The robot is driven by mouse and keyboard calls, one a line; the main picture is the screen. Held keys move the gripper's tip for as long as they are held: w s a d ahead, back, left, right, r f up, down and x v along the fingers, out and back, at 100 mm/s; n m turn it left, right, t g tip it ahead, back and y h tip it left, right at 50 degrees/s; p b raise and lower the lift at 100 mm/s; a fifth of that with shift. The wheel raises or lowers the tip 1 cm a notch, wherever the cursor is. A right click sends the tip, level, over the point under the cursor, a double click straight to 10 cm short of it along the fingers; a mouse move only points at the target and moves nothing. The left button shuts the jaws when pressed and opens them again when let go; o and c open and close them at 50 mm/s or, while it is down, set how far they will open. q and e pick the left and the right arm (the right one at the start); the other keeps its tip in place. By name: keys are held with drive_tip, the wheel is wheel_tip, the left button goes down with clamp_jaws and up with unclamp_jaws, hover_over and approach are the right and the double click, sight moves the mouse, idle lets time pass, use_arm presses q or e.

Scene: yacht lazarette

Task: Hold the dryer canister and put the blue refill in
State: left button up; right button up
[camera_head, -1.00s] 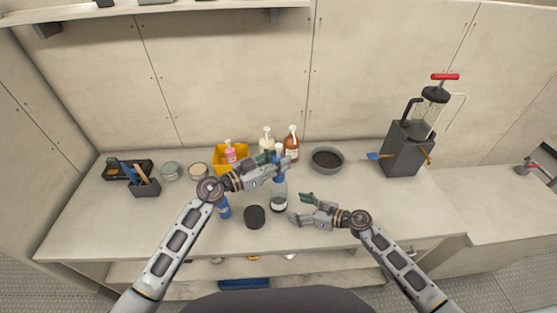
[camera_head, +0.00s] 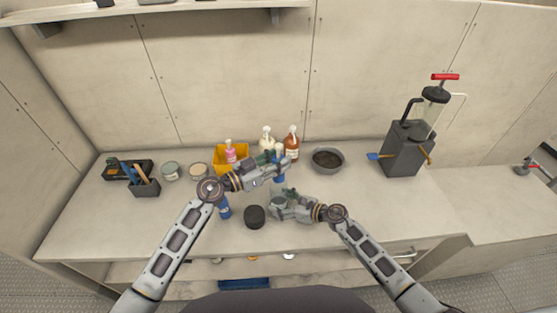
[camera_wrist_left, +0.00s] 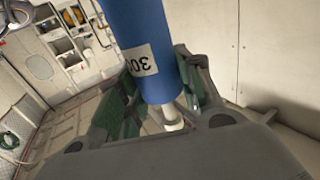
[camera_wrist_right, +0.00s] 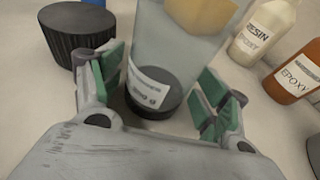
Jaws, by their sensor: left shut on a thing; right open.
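My left gripper (camera_head: 284,163) is shut on the blue refill (camera_wrist_left: 150,50), a blue cylinder with a white label reading 300. A white tip (camera_wrist_left: 172,115) shows at its lower end in the left wrist view. The clear dryer canister (camera_wrist_right: 165,60), with a dark base and white label, stands upright on the counter. My right gripper (camera_head: 279,203) is open, its green-padded fingers on either side of the canister's lower part.
A black ribbed cap (camera_head: 254,216) and another blue container (camera_head: 224,208) stand left of the canister. Behind are a yellow bin (camera_head: 221,163), bottles (camera_head: 292,146) and a grey bowl (camera_head: 327,160). The counter right of my right gripper is clear.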

drive_tip(key=shift+c, duration=0.4)
drive_tip(key=c, duration=0.7)
drive_tip(key=shift+c, duration=0.2)
